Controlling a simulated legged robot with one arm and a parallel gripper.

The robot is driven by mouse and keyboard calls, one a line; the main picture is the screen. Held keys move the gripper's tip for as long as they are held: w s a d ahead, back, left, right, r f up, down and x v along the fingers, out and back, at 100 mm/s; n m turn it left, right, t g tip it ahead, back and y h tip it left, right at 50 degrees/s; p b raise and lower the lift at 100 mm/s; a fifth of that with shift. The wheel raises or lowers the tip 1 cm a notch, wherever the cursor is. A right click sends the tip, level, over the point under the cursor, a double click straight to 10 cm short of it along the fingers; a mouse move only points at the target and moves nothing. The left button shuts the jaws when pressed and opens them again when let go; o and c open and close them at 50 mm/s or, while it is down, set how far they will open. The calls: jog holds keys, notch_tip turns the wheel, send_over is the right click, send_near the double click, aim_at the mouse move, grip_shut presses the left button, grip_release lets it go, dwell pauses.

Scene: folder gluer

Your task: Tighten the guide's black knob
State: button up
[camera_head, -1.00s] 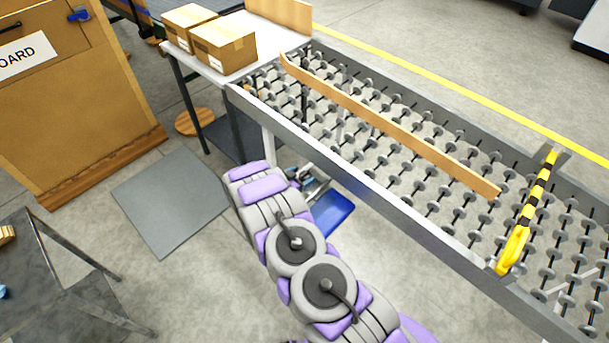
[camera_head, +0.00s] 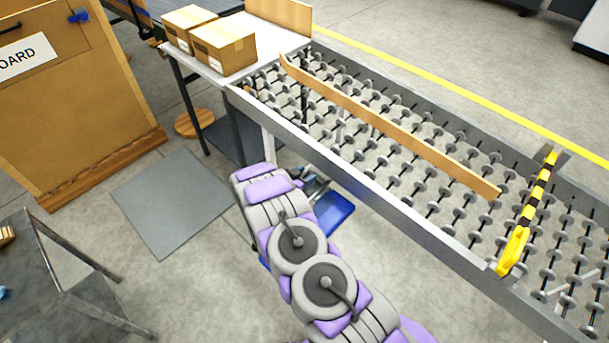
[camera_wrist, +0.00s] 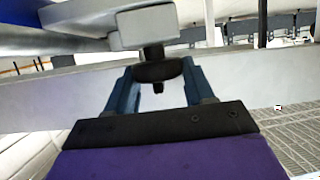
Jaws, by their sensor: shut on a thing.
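The black knob (camera_wrist: 158,72) hangs under a light grey metal block (camera_wrist: 145,27) in the wrist view, with a short stub below it. My gripper (camera_wrist: 160,80) has its two blue fingers on either side of the knob and is shut on it. In the head view my arm hides most of the gripper, and the knob cannot be seen there. The long wooden guide (camera_head: 390,122) lies lengthwise over the roller conveyor.
The conveyor's near side rail (camera_head: 350,185) runs above my arm's far end. A blue bin (camera_head: 335,213) sits low beside the arm. Two cartons (camera_head: 225,45) stand on the white table at the back. A yellow-black bar (camera_head: 528,212) crosses the conveyor at right. A grey floor plate (camera_head: 170,200) lies left.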

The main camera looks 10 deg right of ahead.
jog(key=shift+c, duration=0.8)
jog(key=shift+a+f+m+g+b, duration=0.1)
jog(key=shift+m+g+b, duration=0.2)
jog(key=shift+b, duration=0.15)
jog(key=shift+h, duration=0.4)
jog(key=o, duration=1)
jog(key=shift+g, duration=0.3)
jog(key=p+v, duration=0.1)
jog(key=v, duration=1.6)
jog(key=shift+s+a+p, duration=0.1)
jog(key=shift+s+p, duration=0.05)
jog(key=shift+p, duration=0.2)
